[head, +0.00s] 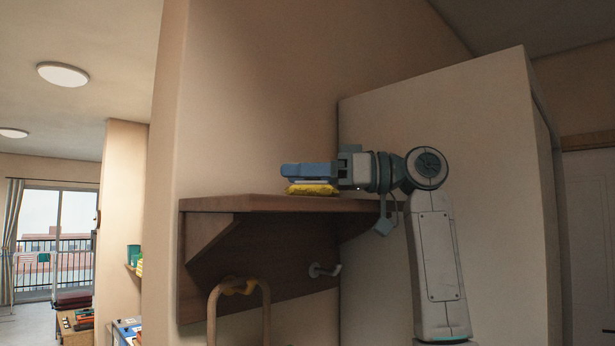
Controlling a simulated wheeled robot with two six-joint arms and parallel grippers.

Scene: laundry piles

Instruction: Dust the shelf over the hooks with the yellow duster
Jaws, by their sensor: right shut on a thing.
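The brown wooden shelf (230,204) juts from the wall at the middle of the head view, seen from a little below. Hooks (324,270) sit on the board under it. My right gripper (309,170) lies level just over the shelf top, its fingers pointing left. It is shut on the yellow duster (313,189), which shows under the fingers at the shelf's surface. The top face of the shelf is mostly hidden by the low viewpoint. My left gripper is not in view.
A yellowish looped handle (238,287) hangs from a hook under the shelf. A tall pale cabinet (500,220) stands right behind my right arm. At the far left are a balcony window (55,240) and low furniture with small items. No other object shows on the shelf.

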